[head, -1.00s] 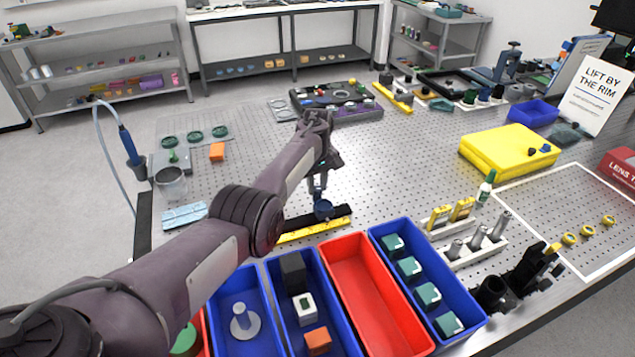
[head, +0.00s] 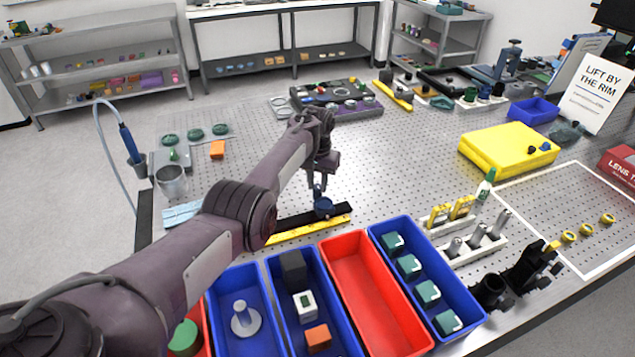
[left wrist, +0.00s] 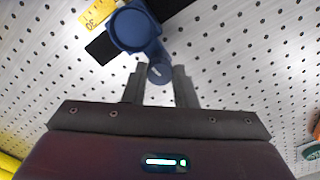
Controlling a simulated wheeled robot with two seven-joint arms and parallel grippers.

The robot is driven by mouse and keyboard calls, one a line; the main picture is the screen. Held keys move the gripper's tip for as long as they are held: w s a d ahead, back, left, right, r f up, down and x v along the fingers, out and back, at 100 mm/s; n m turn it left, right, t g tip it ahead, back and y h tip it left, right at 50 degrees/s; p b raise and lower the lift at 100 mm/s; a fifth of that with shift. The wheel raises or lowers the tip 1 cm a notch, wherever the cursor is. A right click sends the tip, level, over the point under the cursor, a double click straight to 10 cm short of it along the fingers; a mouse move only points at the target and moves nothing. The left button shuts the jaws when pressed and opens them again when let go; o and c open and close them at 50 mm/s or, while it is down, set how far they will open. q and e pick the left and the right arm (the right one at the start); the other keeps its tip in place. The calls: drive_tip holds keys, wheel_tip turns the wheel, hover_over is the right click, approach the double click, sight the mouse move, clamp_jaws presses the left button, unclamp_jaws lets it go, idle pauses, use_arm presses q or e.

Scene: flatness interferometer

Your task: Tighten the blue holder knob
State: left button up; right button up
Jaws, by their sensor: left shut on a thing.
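The blue holder (head: 323,206) is a round ring that stands on a black rail (head: 290,222) beside a yellow ruler. In the left wrist view the ring (left wrist: 131,28) sits at the top, with the small blue knob (left wrist: 160,73) on its side toward me. The knob has a pale mark on its end. My left gripper (head: 317,188) reaches down to the holder from behind, and in the left wrist view its two fingers (left wrist: 160,80) are closed on either side of the knob. My right gripper is in neither view.
Blue and red bins (head: 375,290) line the front edge.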

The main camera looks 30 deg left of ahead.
sight(317, 186)
use_arm(q)
drive_tip(key=shift+w+r+m, duration=0.1)
drive_tip(key=shift+r+m, duration=0.05)
drive_tip(key=shift+m, duration=0.25)
drive_tip(key=o, duration=1)
wheel_tip(317, 186, up, 8)
drive_tip(key=p, duration=0.7)
drive_tip(key=shift+f, duration=0.2)
